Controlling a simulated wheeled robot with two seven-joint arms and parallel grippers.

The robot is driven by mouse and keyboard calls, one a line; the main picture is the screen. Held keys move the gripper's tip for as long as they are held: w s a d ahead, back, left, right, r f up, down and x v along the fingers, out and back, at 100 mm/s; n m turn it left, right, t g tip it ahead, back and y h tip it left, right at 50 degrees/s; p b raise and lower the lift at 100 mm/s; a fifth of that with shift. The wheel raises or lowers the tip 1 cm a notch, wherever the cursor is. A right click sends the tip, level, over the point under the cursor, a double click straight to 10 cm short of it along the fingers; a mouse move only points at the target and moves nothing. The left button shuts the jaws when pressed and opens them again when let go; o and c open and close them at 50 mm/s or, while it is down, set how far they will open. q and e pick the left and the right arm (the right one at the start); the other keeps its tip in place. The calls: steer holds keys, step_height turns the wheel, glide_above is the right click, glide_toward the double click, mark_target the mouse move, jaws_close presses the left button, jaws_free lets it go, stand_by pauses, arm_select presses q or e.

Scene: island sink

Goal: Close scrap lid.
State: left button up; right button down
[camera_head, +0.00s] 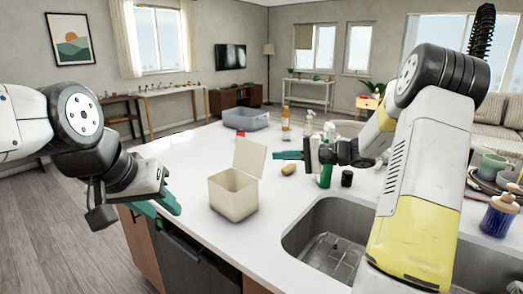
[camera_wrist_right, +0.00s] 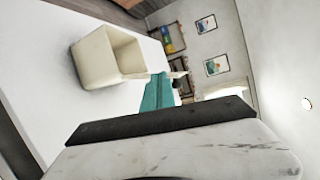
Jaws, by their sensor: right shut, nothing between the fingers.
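The cream scrap bin (camera_head: 233,196) stands upright on the white counter, left of the sink. Its lid (camera_head: 249,157) is raised, hinged at the back right edge and leaning slightly outward. In the right wrist view the open bin (camera_wrist_right: 106,57) appears at upper left, turned sideways. My right gripper (camera_head: 278,155) is shut and empty, to the right of the lid and apart from it; its teal fingers show in the wrist view (camera_wrist_right: 157,92). My left gripper (camera_head: 165,207) hangs at the counter's left edge, away from the bin; its jaw opening is unclear.
The sink (camera_head: 335,235) lies at the front right. A small tan item (camera_head: 289,169), a dark cup (camera_head: 347,178) and a green bottle (camera_head: 325,172) are near my right gripper. A grey basin (camera_head: 246,119) and an amber bottle (camera_head: 286,124) stand farther back. The counter left of the bin is clear.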

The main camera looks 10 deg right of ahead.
mark_target(252, 157)
steer(key=w+d+f+m+t, duration=0.3)
steer(key=w+d+t, duration=0.1)
steer(key=w+d, duration=0.25)
steer(key=w+a+r, duration=0.1)
steer(key=w+a, duration=0.2)
steer(key=a, duration=0.7)
steer(key=shift+w+r+t, duration=0.2)
steer(key=shift+w+t, duration=0.1)
steer(key=shift+t, duration=0.1)
steer(key=shift+s+r, duration=0.1)
